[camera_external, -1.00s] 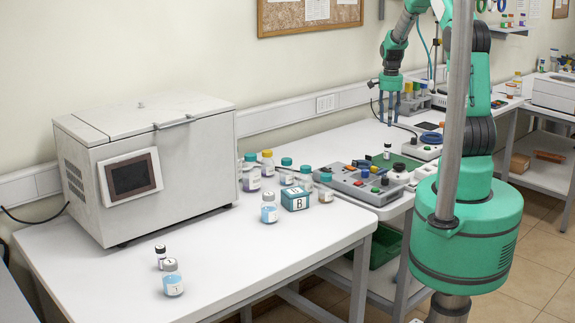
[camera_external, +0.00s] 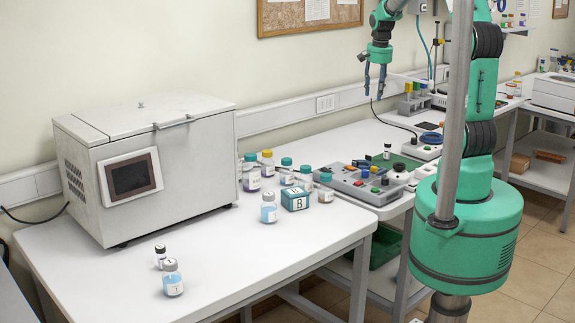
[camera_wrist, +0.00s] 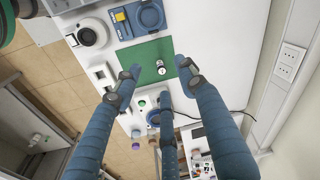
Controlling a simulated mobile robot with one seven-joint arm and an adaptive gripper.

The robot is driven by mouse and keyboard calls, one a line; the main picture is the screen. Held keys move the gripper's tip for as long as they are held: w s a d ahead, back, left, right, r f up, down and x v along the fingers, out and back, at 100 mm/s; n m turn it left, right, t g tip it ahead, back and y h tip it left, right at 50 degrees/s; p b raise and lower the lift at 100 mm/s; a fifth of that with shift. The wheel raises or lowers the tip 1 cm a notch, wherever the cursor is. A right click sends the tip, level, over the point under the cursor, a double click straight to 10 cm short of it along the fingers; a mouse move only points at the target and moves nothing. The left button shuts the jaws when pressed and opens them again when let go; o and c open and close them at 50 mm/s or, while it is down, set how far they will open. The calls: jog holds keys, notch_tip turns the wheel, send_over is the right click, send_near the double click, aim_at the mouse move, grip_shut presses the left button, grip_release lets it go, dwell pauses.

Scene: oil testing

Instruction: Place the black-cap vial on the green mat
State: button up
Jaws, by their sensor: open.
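A small black-cap vial (camera_external: 387,151) stands upright on the green mat (camera_external: 404,161) on the far table. In the wrist view the vial (camera_wrist: 161,67) is on the right part of the green mat (camera_wrist: 137,55), touched by nothing. My gripper (camera_external: 374,88) is high above the far table, up and to the left of the vial, fingers pointing down. In the wrist view its blue fingers (camera_wrist: 158,78) are spread with nothing between them. A second small dark-capped vial (camera_external: 160,257) stands on the near table at the front left.
A grey-capped bottle (camera_external: 172,278) is beside that second vial. Several bottles and a teal box (camera_external: 295,199) stand by the white oven (camera_external: 150,170). A grey button panel (camera_external: 355,183) lies in front of the mat. The near table's middle is clear.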

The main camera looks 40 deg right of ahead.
jog(key=s+a+r+n+t, duration=0.2)
jog(key=s+a+r+n, duration=0.2)
jog(key=s+a+r, duration=0.55)
jog(key=s+a+r+n+t, duration=0.1)
jog(key=s+a+r+n, duration=0.3)
jog(key=s+a+r, duration=0.55)
jog(key=s+a+f+n+t, duration=0.1)
jog(key=s+a+f+n, duration=0.1)
jog(key=s+a+n, duration=0.2)
jog(key=s+a, duration=0.3)
jog(key=a, duration=0.1)
jog(key=shift+s+f+y, duration=0.2)
jog(key=shift+f+y, duration=0.1)
jog(key=shift+f, duration=0.1)
notch_tip(320, 180, down, 8)
jog(key=b, duration=0.8)
jog(key=shift+f+b, duration=0.25)
jog(key=shift+b, duration=0.15)
